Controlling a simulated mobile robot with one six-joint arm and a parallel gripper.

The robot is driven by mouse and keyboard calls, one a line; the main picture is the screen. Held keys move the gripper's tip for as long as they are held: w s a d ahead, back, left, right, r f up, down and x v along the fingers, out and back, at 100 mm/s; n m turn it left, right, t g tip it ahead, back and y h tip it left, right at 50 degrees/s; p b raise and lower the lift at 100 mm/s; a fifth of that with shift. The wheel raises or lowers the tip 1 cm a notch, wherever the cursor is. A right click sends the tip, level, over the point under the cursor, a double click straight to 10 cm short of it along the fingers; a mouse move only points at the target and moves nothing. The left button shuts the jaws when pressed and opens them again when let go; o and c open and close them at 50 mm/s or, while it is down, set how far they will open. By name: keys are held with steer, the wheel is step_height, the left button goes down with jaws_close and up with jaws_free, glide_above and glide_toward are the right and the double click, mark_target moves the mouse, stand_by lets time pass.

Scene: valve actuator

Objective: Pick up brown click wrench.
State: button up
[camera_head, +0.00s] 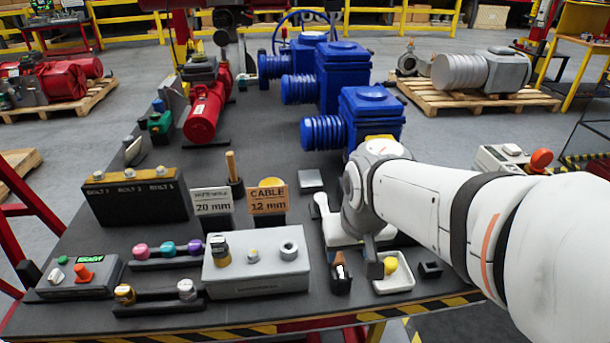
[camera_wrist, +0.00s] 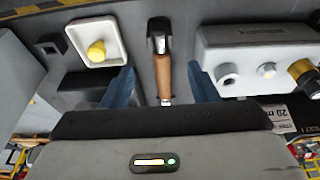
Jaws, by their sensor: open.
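The brown click wrench (camera_wrist: 166,78) shows in the wrist view as a brown handle with a dark, metallic end. In the head view it is a small brown and black piece (camera_head: 340,273) near the table's front edge, left of my gripper. My gripper (camera_wrist: 162,71) is open in the wrist view, with one blue finger on each side of the handle and gaps between. In the head view my gripper (camera_head: 372,262) is low over the table and seen from the side.
A white tray (camera_head: 404,284) with a yellow knob (camera_head: 390,265) stands close right of the wrench. A grey box (camera_head: 270,282) with fittings stands close left. A small black block (camera_head: 430,269) lies further right. Blue valve actuators (camera_head: 365,115) stand behind.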

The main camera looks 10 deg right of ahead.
steer(key=shift+t, duration=0.6)
steer(key=w+f, duration=0.1)
steer(key=w, duration=0.3)
steer(key=w+f+b, duration=0.1)
steer(key=w+f, duration=0.1)
steer(key=w, duration=0.2)
steer(key=w+f, duration=0.1)
steer(key=w, duration=0.4)
steer(key=shift+d+f+b, duration=0.15)
steer(key=shift+f+b, duration=0.25)
steer(key=x, duration=0.8)
steer(key=shift+w, duration=0.2)
steer(key=shift+r, duration=0.1)
steer(key=shift+c, duration=0.3)
jaws_close()
